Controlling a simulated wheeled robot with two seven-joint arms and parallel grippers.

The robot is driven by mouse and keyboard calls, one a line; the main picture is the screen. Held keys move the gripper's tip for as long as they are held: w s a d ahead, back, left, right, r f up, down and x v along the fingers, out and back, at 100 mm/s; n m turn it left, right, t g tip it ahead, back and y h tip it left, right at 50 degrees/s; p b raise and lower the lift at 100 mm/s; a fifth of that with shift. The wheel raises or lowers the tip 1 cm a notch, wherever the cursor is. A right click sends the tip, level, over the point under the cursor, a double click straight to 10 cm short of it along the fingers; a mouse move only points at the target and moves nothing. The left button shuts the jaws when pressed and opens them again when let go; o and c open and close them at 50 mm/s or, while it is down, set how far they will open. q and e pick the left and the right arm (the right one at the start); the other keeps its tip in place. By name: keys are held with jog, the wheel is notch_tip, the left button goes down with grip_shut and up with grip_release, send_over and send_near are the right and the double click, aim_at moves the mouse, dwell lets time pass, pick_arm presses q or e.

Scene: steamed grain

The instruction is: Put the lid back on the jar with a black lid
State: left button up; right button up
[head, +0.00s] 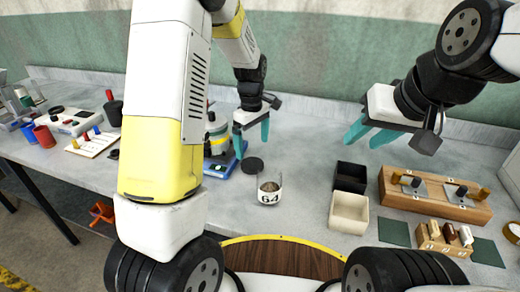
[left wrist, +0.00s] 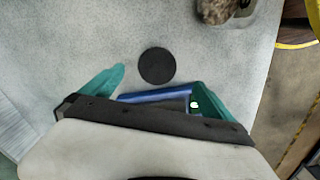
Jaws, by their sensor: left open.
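The jar (head: 269,190) is clear, open at the top, holds brown grain and carries a white label reading 64. The black lid (head: 252,165) is a round disc lying flat on the table, just behind and left of the jar. In the left wrist view the lid (left wrist: 157,66) lies just beyond my fingertips, and part of the jar (left wrist: 228,17) shows at the top right. My left gripper (head: 252,150) is open and empty above the table, close to the lid, fingers pointing down. My right gripper (head: 364,140) is open and empty, raised behind the black box.
A blue scale (head: 220,166) with a container on it stands left of the lid. A black box (head: 350,177) and a cream box (head: 349,213) stand right of the jar. A wooden block (head: 435,195) lies farther right. Table around the lid's right is clear.

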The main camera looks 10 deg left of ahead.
aim_at(252, 164)
pick_arm(q)
jog(key=shift+w+f, duration=0.15)
jog(key=shift+f, duration=1.25)
jog(key=shift+w+a+f, duration=0.1)
jog(key=shift+w+f, duration=0.05)
jog(key=shift+f, duration=1.2)
jog(key=shift+w+a+f, duration=0.1)
jog(key=shift+f, duration=1.2)
jog(key=shift+c, duration=0.5)
jog(key=c, duration=1.3)
